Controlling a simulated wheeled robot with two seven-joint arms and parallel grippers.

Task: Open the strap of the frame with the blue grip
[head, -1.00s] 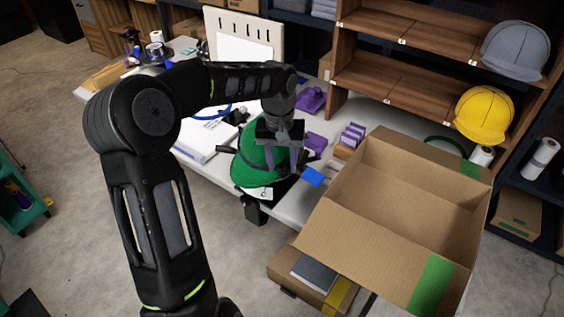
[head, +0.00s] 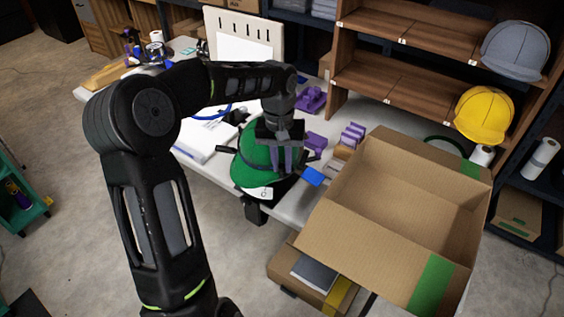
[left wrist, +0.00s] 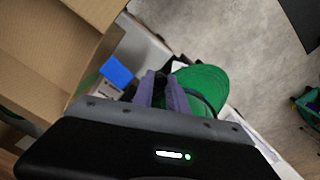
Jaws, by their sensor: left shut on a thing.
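A green cap (head: 252,158) sits on a dark frame at the front edge of the table; the cap also shows in the left wrist view (left wrist: 205,84). A dark strap (left wrist: 207,103) curves over the cap beside my fingers. A blue grip (head: 313,176) stands out just right of the cap, and it shows in the left wrist view (left wrist: 118,70). My left gripper (head: 279,165) points down at the cap's right side. Its purple fingers are shut on a small dark piece, seemingly part of the strap. They hide much of it. My right gripper is out of view.
An open cardboard box (head: 400,200) stands close on the right. Purple holders (head: 352,135) are on the table behind. A shelf (head: 400,60) with a grey cap (head: 515,50) and a yellow cap (head: 485,115) is at the back right.

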